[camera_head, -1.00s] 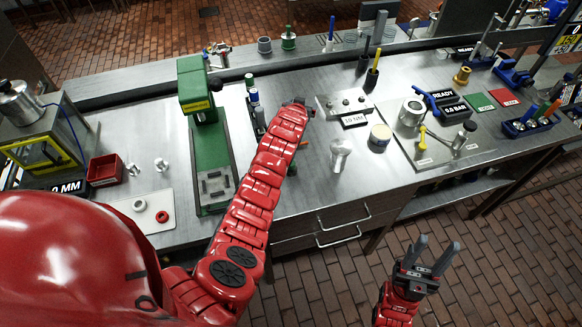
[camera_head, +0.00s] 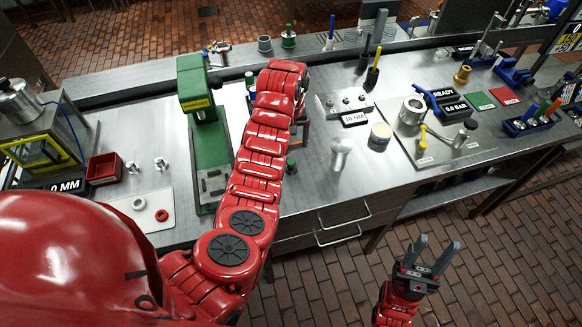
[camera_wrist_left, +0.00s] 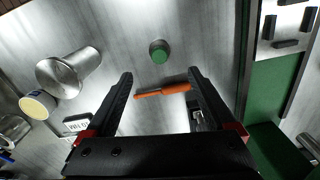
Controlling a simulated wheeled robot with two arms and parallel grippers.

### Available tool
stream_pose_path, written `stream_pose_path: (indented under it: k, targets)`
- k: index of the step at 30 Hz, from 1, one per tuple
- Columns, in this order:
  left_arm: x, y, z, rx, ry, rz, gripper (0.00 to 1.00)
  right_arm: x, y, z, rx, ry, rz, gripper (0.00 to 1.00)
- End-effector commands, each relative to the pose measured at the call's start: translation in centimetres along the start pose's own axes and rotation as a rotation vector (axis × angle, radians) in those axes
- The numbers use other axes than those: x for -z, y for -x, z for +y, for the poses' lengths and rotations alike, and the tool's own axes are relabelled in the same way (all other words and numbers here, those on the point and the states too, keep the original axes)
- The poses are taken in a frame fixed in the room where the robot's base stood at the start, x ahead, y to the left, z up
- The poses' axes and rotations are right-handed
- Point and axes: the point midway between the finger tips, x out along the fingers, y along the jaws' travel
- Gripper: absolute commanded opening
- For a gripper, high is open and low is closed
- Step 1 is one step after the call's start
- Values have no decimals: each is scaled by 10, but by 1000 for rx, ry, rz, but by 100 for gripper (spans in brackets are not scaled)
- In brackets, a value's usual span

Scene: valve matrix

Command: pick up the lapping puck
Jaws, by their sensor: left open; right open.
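A small round piece with a green top, which looks like the lapping puck (camera_wrist_left: 160,52), stands on the steel bench in the left wrist view. Its green top (camera_head: 291,165) shows just right of my left arm in the head view. My left gripper (camera_wrist_left: 160,78) is open and empty, its fingers apart above the bench; the puck lies beyond the fingertips, near the middle of the gap. My right gripper (camera_head: 432,252) is open and empty over the brick floor, in front of the bench.
An orange-handled tool (camera_wrist_left: 163,90) lies across the gap between my left fingers, below them. A silver flared part (camera_head: 340,154) and a cream-topped tin (camera_head: 380,136) stand to the right. A green press (camera_head: 204,130) stands to the left.

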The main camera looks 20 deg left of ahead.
Motion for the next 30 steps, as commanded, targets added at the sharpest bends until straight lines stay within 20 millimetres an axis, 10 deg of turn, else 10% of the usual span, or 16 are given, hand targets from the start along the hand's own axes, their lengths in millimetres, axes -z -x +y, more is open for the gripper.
stream_pose_path:
  k: [9, 21, 30]
  targets:
    - [1, -60, 1, -3, -1, 3, 89, -7, 43, -2, 0, 0, 0, 50]
    - [2, -88, 0, -2, 0, 4, 89, -12, 68, -3, 0, 0, 0, 50]
    - [2, -116, 1, -1, -1, 3, 89, -7, 44, -2, 0, 0, 0, 50]
